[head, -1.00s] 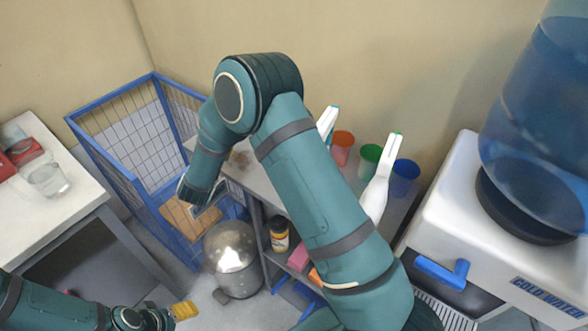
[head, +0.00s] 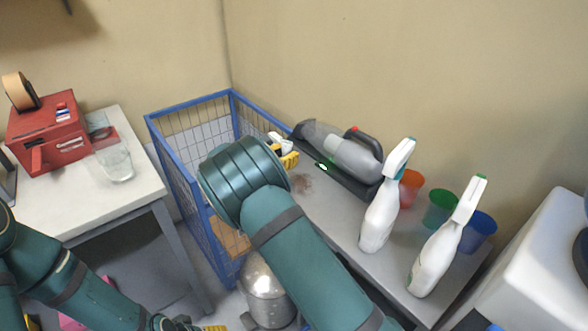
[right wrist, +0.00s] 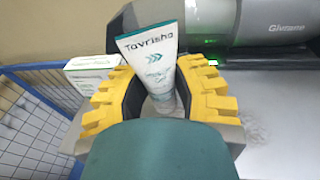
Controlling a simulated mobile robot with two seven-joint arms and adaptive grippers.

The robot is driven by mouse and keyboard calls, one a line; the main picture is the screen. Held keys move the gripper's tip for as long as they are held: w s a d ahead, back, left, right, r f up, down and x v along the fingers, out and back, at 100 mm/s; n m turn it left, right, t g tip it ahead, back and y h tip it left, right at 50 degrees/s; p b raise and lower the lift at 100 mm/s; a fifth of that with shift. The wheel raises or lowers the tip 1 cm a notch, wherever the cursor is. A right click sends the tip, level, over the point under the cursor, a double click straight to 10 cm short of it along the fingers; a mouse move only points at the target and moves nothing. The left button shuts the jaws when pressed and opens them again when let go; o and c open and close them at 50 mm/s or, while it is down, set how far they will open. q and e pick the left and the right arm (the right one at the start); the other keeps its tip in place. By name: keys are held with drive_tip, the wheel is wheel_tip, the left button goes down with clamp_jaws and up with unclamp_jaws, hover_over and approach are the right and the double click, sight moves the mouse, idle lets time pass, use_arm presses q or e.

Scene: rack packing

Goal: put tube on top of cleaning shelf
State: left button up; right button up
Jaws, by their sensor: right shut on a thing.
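The white tube with teal print (right wrist: 155,60) is between the yellow fingers of my right gripper (right wrist: 160,100) in the right wrist view. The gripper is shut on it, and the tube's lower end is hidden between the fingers. In the head view the right gripper (head: 287,156) is at the far left end of the grey cleaning shelf top (head: 335,212). I cannot tell whether the tube touches the shelf. My left gripper (head: 195,326) is at the bottom edge, mostly cut off.
A handheld vacuum (head: 350,158) lies along the wall. Two spray bottles (head: 380,215) and several coloured cups (head: 440,208) stand to its right. A white box (right wrist: 94,72) is left of the tube. A blue wire cage (head: 185,170) adjoins the shelf. Bare shelf lies in front of the vacuum.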

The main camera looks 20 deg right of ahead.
wheel_tip(320, 180, down, 4)
drive_tip(key=shift+f+b, duration=0.1)
drive_tip(key=shift+b, duration=0.2)
drive_tip(key=o, duration=0.9)
drive_tip(key=shift+o, duration=0.2)
drive_tip(key=shift+s+a+r, duration=0.1)
drive_tip(key=shift+a+r, duration=0.1)
drive_tip(key=shift+a, duration=0.05)
drive_tip(key=p+v, duration=0.1)
drive_tip(key=v, duration=1)
drive_tip(key=shift+a, duration=0.2)
